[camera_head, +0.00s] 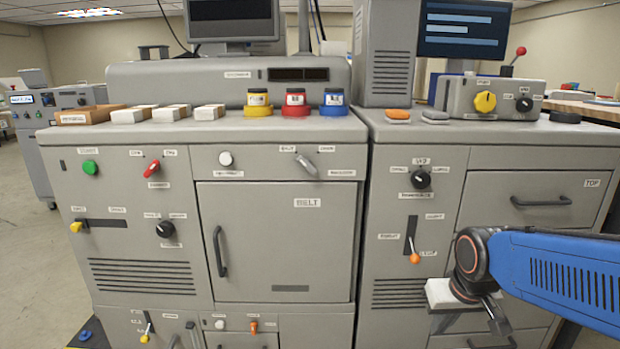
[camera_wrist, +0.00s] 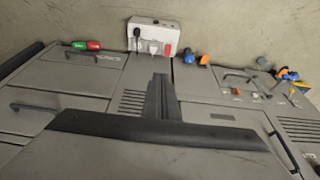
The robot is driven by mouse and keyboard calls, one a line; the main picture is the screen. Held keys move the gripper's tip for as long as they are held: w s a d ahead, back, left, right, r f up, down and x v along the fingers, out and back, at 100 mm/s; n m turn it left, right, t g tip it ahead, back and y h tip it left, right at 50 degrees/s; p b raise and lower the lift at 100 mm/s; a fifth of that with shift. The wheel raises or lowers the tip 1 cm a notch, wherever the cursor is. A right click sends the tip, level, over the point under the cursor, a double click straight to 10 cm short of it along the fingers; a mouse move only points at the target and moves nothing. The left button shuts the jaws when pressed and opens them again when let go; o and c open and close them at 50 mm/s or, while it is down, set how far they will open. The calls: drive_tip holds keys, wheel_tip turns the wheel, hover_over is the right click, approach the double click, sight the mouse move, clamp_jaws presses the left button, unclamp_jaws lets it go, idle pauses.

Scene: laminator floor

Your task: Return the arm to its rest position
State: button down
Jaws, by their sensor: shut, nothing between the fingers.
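My blue arm (camera_head: 560,275) reaches in from the right edge in the head view, in front of the right-hand grey cabinet. Its dark wrist bends downward there, and my gripper (camera_head: 498,318) hangs low by the lower drawers, partly hidden by my own wrist parts. In the wrist view my gripper (camera_wrist: 160,80) shows as two dark fingers side by side, shut with nothing between them. Grey machine panels lie beyond the fingers, and I cannot tell the exact gap to them.
The BELT door (camera_head: 285,245) and its handle are shut. An orange-tipped lever (camera_head: 414,258) stands out left of my wrist. A drawer handle (camera_head: 540,201) is above my arm. Yellow, red and blue jars (camera_head: 295,103) stand on the machine top. Open floor (camera_head: 30,250) shows at left.

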drive_tip(key=s+d+r+t, duration=0.1)
drive_tip(key=s+r, duration=0.2)
drive_tip(key=s, duration=0.8)
drive_tip(key=shift+s+r, duration=0.25)
drive_tip(key=shift+r, duration=0.05)
